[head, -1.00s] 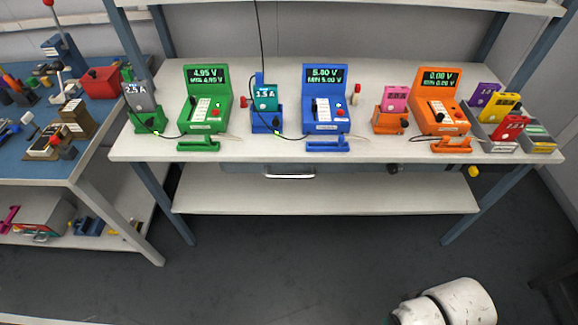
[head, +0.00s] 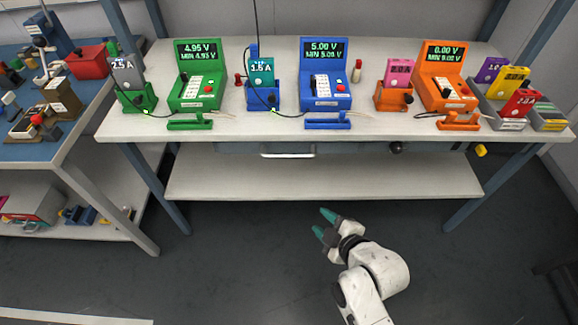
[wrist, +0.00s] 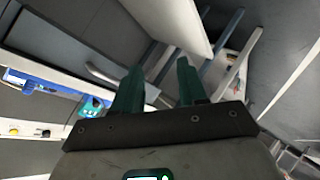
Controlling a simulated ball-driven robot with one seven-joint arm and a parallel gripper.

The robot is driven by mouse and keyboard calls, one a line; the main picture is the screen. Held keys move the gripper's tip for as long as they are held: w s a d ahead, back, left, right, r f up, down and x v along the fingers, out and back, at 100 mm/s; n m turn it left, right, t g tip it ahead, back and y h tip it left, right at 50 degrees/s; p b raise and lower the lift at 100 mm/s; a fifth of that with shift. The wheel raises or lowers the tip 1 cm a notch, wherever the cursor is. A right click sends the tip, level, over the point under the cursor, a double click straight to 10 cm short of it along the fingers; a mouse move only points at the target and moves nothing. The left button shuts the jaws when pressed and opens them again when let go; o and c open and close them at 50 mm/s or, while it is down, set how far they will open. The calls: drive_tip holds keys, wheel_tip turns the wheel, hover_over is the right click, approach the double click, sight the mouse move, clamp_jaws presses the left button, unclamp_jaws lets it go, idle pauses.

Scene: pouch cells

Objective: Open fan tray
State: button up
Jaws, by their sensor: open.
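A grey-blue drawer (head: 345,148) sits under the bench top, with a pale bar handle (head: 288,155) on its front; it looks shut. No label marks it as the fan tray. The handle also shows in the wrist view (wrist: 103,75), left of my fingers. In the head view, my gripper (head: 323,223) is open and empty in front of the lower shelf, below and right of the handle and apart from it. Its two green fingers show in the wrist view (wrist: 160,63), with nothing between them.
The white bench top (head: 260,128) carries green, blue and orange testers. A black knob (head: 397,147) and a yellow knob (head: 481,150) stick out under its front edge. The lower shelf (head: 320,178) is bare. A blue-topped side bench (head: 70,140) stands at left. The front floor is clear.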

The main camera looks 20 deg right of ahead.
drive_tip(key=w+a+r+n+t+b, duration=0.2)
drive_tip(key=w+n+t, duration=0.1)
drive_tip(key=w, duration=0.6)
drive_tip(key=w+a+r+n+t+b, duration=0.2)
drive_tip(key=w+n+t, duration=0.2)
drive_tip(key=w, duration=0.5)
drive_tip(key=shift+r+n+t, duration=0.3)
drive_tip(key=shift+t, duration=0.3)
clamp_jaws()
